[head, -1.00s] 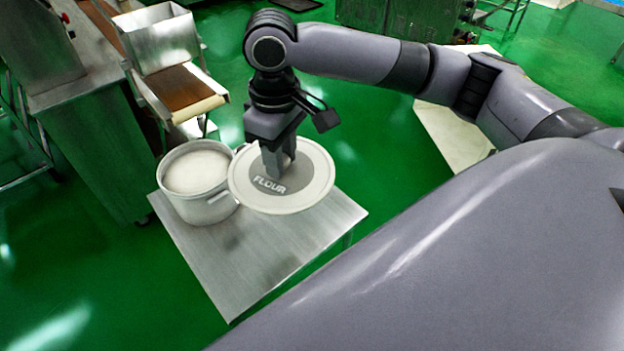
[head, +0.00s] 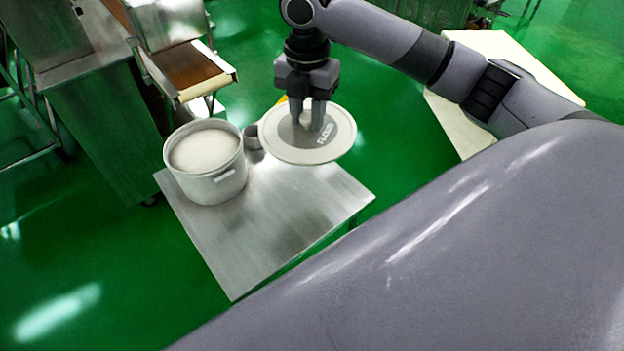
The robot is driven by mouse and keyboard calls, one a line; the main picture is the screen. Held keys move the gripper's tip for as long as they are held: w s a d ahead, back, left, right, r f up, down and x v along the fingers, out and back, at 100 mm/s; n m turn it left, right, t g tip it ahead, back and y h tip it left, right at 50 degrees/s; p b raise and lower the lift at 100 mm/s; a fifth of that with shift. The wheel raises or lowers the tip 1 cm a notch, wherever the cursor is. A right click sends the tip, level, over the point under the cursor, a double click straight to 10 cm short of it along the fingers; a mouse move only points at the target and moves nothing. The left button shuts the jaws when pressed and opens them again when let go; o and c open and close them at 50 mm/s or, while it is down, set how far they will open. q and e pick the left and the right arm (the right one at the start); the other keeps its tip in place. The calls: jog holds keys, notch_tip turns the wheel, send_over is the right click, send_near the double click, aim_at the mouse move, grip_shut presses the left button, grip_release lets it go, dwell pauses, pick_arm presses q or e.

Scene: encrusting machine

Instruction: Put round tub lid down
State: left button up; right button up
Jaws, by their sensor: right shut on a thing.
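The round tub lid (head: 280,143) is a pale disc with a grey centre marked FLOUR. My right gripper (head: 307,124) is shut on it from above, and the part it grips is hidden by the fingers. The lid appears held above the back right part of the steel table (head: 262,238), to the right of the tub. The round tub (head: 222,186) stands uncovered at the table's back left, with white flour-like content (head: 205,150) inside. My left gripper is not in view.
A small grey cup (head: 251,137) stands between the tub and the lid. The table's middle and front are clear. A steel machine with a brown conveyor belt (head: 188,72) stands behind at the left. A pale flat surface (head: 455,125) lies behind my right arm.

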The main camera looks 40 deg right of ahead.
jog(key=n, duration=0.2)
jog(key=d+n, duration=0.1)
jog(key=shift+w+d+f, duration=0.1)
jog(key=shift+w+f, duration=0.1)
jog(key=shift+f, duration=0.1)
jog(key=shift+n, duration=0.3)
notch_tip(320, 180, down, 20)
jog(key=b, duration=0.3)
jog(key=shift+r+b, duration=0.1)
jog(key=shift+b, duration=0.25)
jog(key=shift+f, duration=0.2)
jog(key=o, duration=1)
jog(key=shift+o, duration=0.2)
jog(key=shift+r, duration=0.15)
notch_tip(320, 180, up, 12)
jog(key=p, duration=0.2)
